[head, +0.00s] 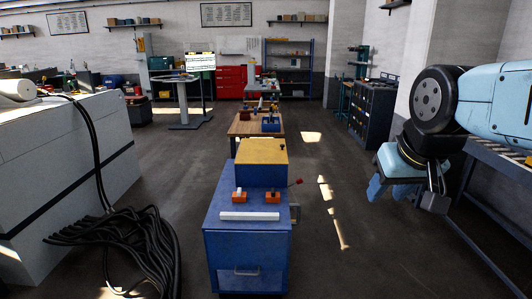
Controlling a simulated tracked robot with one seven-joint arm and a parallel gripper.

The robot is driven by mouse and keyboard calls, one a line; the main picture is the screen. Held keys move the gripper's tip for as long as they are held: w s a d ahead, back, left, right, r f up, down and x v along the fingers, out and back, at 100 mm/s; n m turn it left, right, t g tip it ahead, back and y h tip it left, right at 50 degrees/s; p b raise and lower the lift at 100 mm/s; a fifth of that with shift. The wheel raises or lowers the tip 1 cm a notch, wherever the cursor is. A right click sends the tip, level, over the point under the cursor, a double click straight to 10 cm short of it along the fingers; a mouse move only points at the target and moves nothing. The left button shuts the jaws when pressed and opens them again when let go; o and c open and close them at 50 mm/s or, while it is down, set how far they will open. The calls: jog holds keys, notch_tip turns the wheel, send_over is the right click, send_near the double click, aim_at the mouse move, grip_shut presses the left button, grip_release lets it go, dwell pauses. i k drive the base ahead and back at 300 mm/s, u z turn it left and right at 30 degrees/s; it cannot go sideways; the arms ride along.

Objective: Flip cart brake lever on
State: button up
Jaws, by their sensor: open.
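A blue cabinet-like unit (246,258) with a yellow top block (262,151) stands in the middle of the head view. A small lever with a red knob (296,183) sticks out at its right side. I cannot tell whether this is the cart brake lever, nor its on or off position. A wooden-topped cart or bench (243,126) stands behind the blue unit; no brake lever can be made out on it. My gripper (436,200) hangs at the right, open and empty, well apart from the blue unit and the red-knobbed lever.
A large white cabinet (60,165) stands at the left, with thick black cables (130,238) spilling onto the floor. Two orange blocks and a white bar (249,216) are on the blue unit. A workbench (502,205) is at the right. Floor right of the blue unit is clear.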

aim_at(300, 181)
jog(key=i, duration=1.55)
jog(key=z, duration=0.2)
jog(key=k, duration=0.85)
jog(key=u, duration=0.2)
jog(key=i, duration=0.85)
jog(key=z, duration=0.1)
